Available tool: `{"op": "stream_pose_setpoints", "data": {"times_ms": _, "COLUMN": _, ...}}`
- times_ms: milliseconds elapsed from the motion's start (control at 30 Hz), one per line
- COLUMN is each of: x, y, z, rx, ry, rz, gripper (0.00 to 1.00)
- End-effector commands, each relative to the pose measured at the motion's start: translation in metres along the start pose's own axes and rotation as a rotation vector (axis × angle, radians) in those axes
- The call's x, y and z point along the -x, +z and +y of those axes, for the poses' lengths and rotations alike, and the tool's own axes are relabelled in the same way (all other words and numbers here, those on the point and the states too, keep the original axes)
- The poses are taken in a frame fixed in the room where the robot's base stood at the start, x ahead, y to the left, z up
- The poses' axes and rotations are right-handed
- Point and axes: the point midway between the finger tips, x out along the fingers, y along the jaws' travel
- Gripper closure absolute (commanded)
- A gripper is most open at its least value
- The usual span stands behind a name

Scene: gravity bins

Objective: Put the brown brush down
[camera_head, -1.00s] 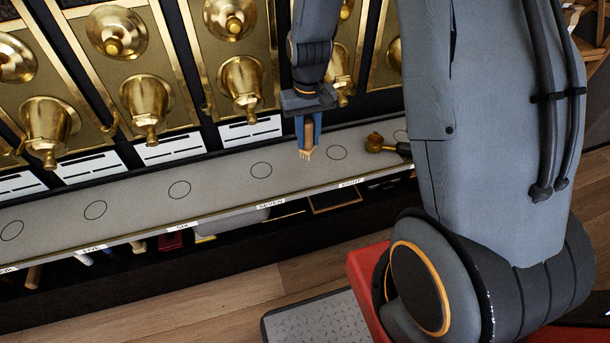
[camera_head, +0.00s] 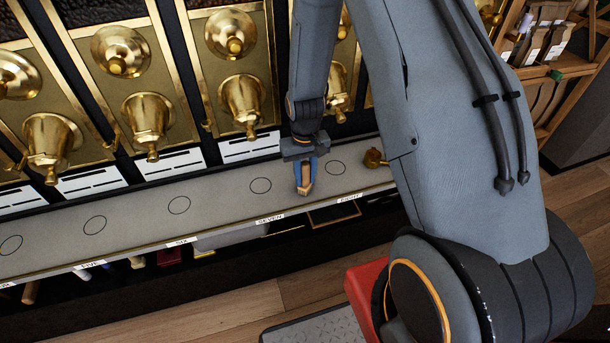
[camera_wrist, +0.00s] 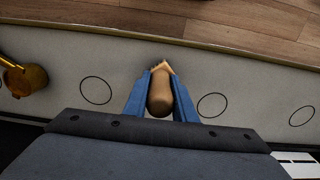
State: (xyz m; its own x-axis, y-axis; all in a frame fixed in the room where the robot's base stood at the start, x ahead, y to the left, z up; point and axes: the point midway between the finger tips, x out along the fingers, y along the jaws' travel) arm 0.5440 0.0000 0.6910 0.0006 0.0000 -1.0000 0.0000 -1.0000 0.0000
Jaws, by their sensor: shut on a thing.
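My gripper (camera_head: 305,178) has blue fingers shut on the brown brush (camera_head: 304,178), which has pale bristles at its lower end. In the wrist view the brush (camera_wrist: 161,92) sits between the two blue fingers (camera_wrist: 160,98), with its rounded brown end toward the camera and the bristles showing beyond. It is over the grey shelf (camera_head: 220,200), between two black circle outlines near the labels SEVEN and EIGHT. Whether the bristles touch the shelf I cannot tell.
A brass object with a handle (camera_head: 374,158) is on the shelf to the right; it shows at the left in the wrist view (camera_wrist: 25,78). Brass bell-shaped dispensers (camera_head: 242,105) stand behind the shelf. Several marked circles on the shelf are empty. Bottles stand on a wooden rack (camera_head: 545,40).

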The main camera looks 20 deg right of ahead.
Motion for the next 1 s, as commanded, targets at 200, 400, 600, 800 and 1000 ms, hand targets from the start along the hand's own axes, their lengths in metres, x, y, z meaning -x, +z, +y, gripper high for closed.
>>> {"op": "stream_pose_setpoints", "data": {"times_ms": 200, "x": -0.001, "y": 0.000, "z": 0.000, "rx": 0.000, "ry": 0.000, "rz": 0.000, "gripper": 1.00}}
{"op": "stream_pose_setpoints", "data": {"times_ms": 400, "x": -0.002, "y": 0.000, "z": 0.000, "rx": 0.000, "ry": 0.000, "rz": 0.000, "gripper": 0.57}}
{"op": "stream_pose_setpoints", "data": {"times_ms": 600, "x": -0.002, "y": 0.000, "z": 0.000, "rx": 0.000, "ry": 0.000, "rz": 0.000, "gripper": 0.57}}
{"op": "stream_pose_setpoints", "data": {"times_ms": 800, "x": 0.005, "y": -0.001, "z": 0.000, "rx": 0.000, "ry": 0.000, "rz": 0.001, "gripper": 0.57}}
{"op": "stream_pose_setpoints", "data": {"times_ms": 1000, "x": 0.032, "y": -0.001, "z": 0.000, "rx": 0.000, "ry": 0.000, "rz": 0.003, "gripper": 0.57}}
